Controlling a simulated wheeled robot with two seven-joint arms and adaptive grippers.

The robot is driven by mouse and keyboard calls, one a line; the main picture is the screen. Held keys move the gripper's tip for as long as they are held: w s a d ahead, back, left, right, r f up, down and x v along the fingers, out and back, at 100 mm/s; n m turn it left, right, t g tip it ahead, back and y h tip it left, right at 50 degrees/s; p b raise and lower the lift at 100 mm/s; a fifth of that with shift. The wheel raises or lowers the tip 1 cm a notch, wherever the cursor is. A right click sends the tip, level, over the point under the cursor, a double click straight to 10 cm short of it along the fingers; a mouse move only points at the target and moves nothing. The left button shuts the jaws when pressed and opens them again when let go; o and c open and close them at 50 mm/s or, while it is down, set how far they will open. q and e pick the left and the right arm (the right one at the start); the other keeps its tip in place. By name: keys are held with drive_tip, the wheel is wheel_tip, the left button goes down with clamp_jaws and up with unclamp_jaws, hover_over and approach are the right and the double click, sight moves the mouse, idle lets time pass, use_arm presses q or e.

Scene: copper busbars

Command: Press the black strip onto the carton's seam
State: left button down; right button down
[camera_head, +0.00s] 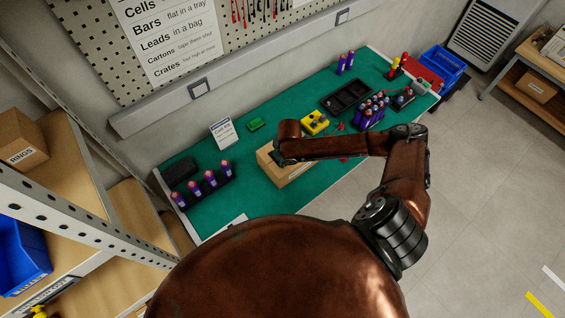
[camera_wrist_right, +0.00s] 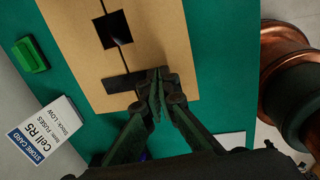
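The carton (camera_head: 290,178) is a tan box on the green bench, partly hidden by my right arm in the head view. In the right wrist view, the carton (camera_wrist_right: 165,35) fills the upper middle, with a thin dark seam running down its top and a black square patch (camera_wrist_right: 113,29) across it. The black strip (camera_wrist_right: 122,82) lies crosswise at the seam's lower part. My right gripper (camera_wrist_right: 156,78) is over the carton, its fingertips closed together at the strip's right end; it also shows in the head view (camera_head: 278,158). My left gripper is not in view.
A store card (camera_head: 223,131) and a green block (camera_head: 256,124) stand beyond the carton. A rack of purple cells (camera_head: 203,183) is to its left. A yellow device (camera_head: 315,122), a black tray (camera_head: 346,97) and more cells (camera_head: 372,109) are to its right.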

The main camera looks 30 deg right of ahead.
drive_tip(key=shift+s+f, duration=0.15)
drive_tip(key=shift+f, duration=0.05)
idle(0.7)
drive_tip(key=c, duration=2.6)
unclamp_jaws()
drive_tip(key=shift+c, duration=0.2)
drive_tip(key=o, duration=0.6)
drive_tip(key=shift+c, duration=0.2)
drive_tip(key=shift+r, duration=0.1)
wheel_tip(320, 180, up, 12)
drive_tip(key=s, duration=0.1)
drive_tip(key=shift+s, duration=0.25)
